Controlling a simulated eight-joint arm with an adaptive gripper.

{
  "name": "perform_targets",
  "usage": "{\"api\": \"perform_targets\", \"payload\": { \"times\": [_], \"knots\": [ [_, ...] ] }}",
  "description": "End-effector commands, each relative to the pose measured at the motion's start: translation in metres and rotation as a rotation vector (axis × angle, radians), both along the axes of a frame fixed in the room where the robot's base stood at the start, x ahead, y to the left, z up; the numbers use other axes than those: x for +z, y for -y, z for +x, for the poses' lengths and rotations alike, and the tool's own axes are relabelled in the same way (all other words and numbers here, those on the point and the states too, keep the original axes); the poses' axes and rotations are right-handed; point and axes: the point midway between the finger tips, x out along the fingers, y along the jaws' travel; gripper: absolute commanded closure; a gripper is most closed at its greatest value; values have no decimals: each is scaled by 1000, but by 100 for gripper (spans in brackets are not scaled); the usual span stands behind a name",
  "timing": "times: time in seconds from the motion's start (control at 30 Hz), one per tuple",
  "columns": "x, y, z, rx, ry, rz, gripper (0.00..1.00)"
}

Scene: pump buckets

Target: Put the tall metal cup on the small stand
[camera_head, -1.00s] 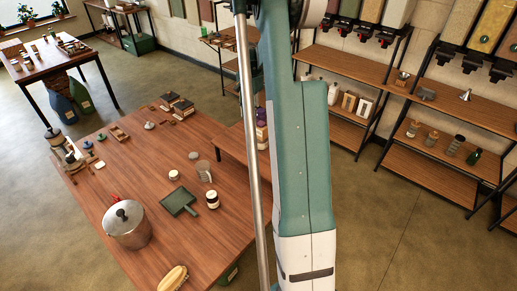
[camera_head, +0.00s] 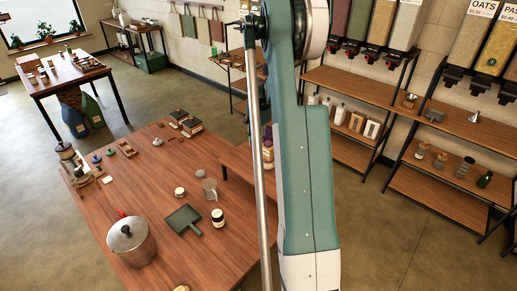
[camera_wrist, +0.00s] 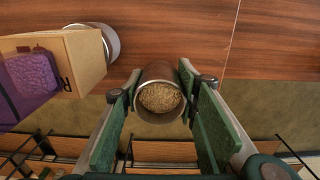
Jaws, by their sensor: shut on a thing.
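My gripper (camera_wrist: 161,88) is in the wrist view, its green-padded fingers on either side of a metal cup (camera_wrist: 158,72). It is shut on the cup. I look into the cup's open mouth, which shows pale grain inside. A round silvery-white thing (camera_wrist: 110,42) lies up and left of the cup, partly hidden by a box; I cannot tell whether it is the small stand. In the head view my gripper and the cup are hidden behind my arm.
A tan box with a purple front (camera_wrist: 83,58) is close to the left finger. A wooden surface (camera_wrist: 200,30) spans the top of the wrist view. In the head view a large table (camera_head: 150,190) holds a lidded pot (camera_head: 131,243), a green dustpan (camera_head: 183,219) and jars.

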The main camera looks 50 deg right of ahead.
Motion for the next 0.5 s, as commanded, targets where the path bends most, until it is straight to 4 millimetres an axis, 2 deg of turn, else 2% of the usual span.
{"api": "perform_targets", "payload": {
  "times": [0.27, 0.5],
  "knots": [
    [-2, 0, 0, 0, 0, 0, 83],
    [-24, 0, 0, 0, 0, 0, 83]
  ]
}}
